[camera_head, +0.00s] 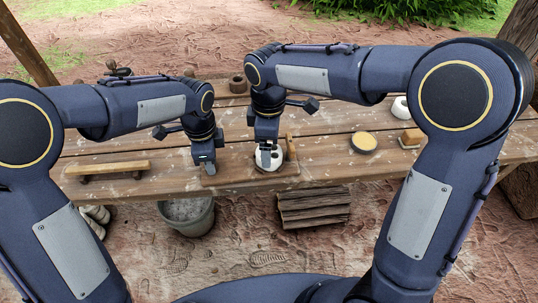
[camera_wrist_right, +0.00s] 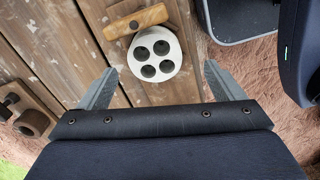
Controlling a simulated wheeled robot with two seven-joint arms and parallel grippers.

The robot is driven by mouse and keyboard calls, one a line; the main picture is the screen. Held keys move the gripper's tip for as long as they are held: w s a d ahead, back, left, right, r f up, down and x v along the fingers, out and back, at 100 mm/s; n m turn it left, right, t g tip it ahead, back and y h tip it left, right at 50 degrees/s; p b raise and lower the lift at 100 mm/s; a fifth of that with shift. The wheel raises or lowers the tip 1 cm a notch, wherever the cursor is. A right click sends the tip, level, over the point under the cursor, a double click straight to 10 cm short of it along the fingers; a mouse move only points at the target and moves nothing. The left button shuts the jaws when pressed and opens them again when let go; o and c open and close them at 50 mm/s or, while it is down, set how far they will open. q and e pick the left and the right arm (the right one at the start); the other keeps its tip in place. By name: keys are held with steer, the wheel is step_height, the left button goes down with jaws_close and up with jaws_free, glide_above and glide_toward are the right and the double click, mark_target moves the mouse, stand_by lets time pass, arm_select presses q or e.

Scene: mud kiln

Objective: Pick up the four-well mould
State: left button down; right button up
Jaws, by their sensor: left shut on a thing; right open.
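The four-well mould (camera_wrist_right: 154,54) is a round white block with four dark holes in its top. In the right wrist view it lies just beyond and between the fingertips. In the head view the mould (camera_head: 268,157) is partly hidden behind my right gripper (camera_head: 266,158), which is open above it. In the right wrist view my right gripper (camera_wrist_right: 155,85) has its fingers spread wide, with nothing between them. My left gripper (camera_head: 204,168) is at the table's front edge, left of the mould, and appears shut on the left end of a wooden board (camera_head: 235,182).
A wooden block (camera_head: 291,147) stands right beside the mould; it also shows in the right wrist view (camera_wrist_right: 135,21). A yellow-topped round dish (camera_head: 364,142) sits to the right. A wooden bar (camera_head: 108,168) lies at left. A bucket (camera_head: 186,216) and slatted wood (camera_head: 314,207) are below the table edge.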

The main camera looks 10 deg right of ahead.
steer(key=f, duration=0.5)
steer(key=shift+w+d, duration=0.1)
steer(key=shift+w, duration=0.25)
steer(key=c, duration=1.2)
arm_select(q)
steer(key=c, duration=1)
jaws_free()
arm_select(e)
step_height(320, 180, up, 10)
steer(key=shift+r, duration=0.1)
arm_select(q)
step_height(320, 180, up, 12)
steer(key=shift+f, duration=0.25)
steer(key=shift+r, duration=0.3)
